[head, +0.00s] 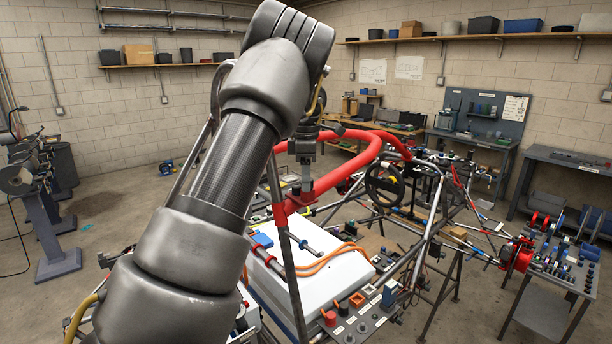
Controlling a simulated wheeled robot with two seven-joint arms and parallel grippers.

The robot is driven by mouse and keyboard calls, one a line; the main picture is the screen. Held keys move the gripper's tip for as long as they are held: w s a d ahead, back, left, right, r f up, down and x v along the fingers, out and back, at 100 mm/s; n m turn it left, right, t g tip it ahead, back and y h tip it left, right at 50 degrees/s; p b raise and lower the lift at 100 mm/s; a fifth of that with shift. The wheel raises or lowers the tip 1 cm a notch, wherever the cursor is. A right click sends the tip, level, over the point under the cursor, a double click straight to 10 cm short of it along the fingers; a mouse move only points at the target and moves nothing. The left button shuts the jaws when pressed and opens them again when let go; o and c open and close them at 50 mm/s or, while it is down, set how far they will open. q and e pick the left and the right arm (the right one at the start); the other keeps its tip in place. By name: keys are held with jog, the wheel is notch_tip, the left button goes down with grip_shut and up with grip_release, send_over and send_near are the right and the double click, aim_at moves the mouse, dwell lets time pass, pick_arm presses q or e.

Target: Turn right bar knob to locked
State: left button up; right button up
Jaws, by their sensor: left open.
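My left arm rises from the bottom left and bends over at the top. Its gripper (304,183) points down beside the red padded bar (345,178) of the tube chassis (425,240). The fingers are small and dark here. They are open, and I see nothing held between them. Whether they touch the red bar I cannot tell. I cannot single out the right bar knob or read its position; part of the chassis is hidden behind my arm. My right gripper is not in view.
A white box-like panel (335,285) with orange cables lies within the chassis. A small control panel (365,322) with red, orange and blue parts is at its front. A steering wheel (384,184) stands behind. A parts cart (560,265) is at right.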

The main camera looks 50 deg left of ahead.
pick_arm(q)
jog(key=c, duration=1)
jog(key=shift+o, duration=0.2)
jog(key=shift+n, duration=2.3)
jog(key=o, duration=1)
jog(key=shift+c, duration=0.2)
jog(key=shift+d, duration=0.1)
notch_tip(320, 180, up, 11)
jog(key=shift+f, duration=0.1)
